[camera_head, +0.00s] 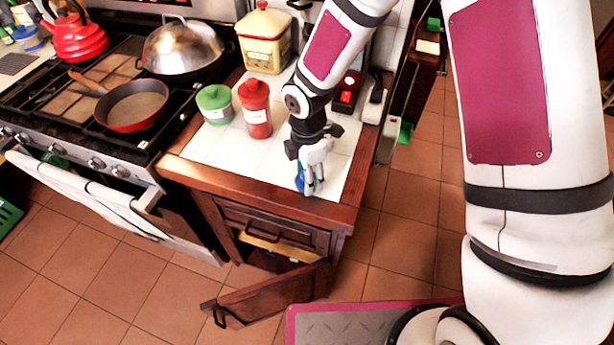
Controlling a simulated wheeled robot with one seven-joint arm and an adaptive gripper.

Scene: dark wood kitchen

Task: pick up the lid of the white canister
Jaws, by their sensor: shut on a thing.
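My gripper (311,187) points down over the white tiled counter near its front right corner. It is shut on a small blue thing (299,177), mostly hidden by the fingers; I cannot tell whether it is a lid. No plainly white canister shows clearly. Whether anything stands directly behind or under my gripper is hidden.
A green jar (214,104) and a red jar (256,110) stand left of my gripper. The stove holds a red pan (133,106), a domed wok (183,48) and a red kettle (76,38). A cabinet door (270,296) hangs open below the counter (210,140).

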